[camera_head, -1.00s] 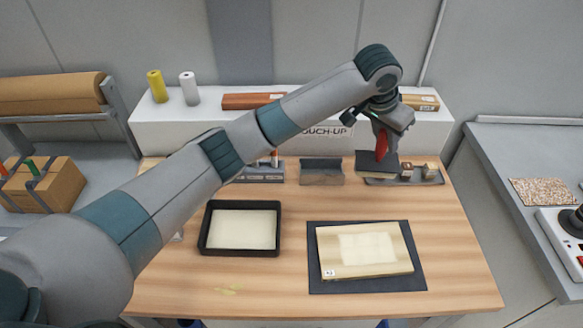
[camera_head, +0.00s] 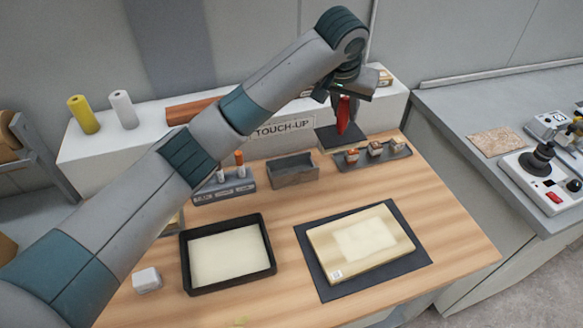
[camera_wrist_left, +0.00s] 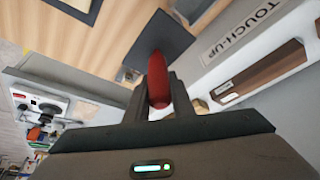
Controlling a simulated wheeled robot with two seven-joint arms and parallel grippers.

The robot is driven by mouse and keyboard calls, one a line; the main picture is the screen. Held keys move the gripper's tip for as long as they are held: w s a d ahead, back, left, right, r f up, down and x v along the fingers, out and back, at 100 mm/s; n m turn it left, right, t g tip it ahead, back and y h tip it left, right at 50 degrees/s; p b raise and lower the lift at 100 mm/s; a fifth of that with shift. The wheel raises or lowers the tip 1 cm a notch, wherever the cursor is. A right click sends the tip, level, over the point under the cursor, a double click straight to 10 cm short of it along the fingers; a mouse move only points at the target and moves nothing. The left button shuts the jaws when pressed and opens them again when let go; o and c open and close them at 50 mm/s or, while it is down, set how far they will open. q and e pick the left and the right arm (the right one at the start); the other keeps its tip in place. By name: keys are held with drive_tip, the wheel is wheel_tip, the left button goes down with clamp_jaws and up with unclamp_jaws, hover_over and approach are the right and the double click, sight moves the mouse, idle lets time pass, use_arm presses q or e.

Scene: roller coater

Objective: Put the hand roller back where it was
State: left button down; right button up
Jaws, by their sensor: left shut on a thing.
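My left gripper (camera_head: 343,98) is shut on the red handle (camera_head: 343,115) of the hand roller, held out at the back right of the wooden table. The red handle also shows between the fingers in the left wrist view (camera_wrist_left: 158,82). A grey open-topped holder (camera_head: 292,172) stands empty at the back middle of the table. My right gripper is not in view.
A black tray with cream contents (camera_head: 184,262) and a pale board (camera_head: 330,240) on a dark mat (camera_head: 418,262) lie in front. A small tray of pots (camera_head: 398,154) is at the back right.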

use_arm(q)
drive_tip(key=w+a+f+p, duration=0.1)
drive_tip(key=a+f+p, duration=0.4)
drive_tip(key=a, duration=0.6)
drive_tip(key=shift+a+f, duration=0.3)
drive_tip(key=shift+f, duration=0.65)
wheel_tip(320, 180, down, 4)
drive_tip(key=shift+p, duration=1.1)
drive_tip(key=shift+f, duration=0.1)
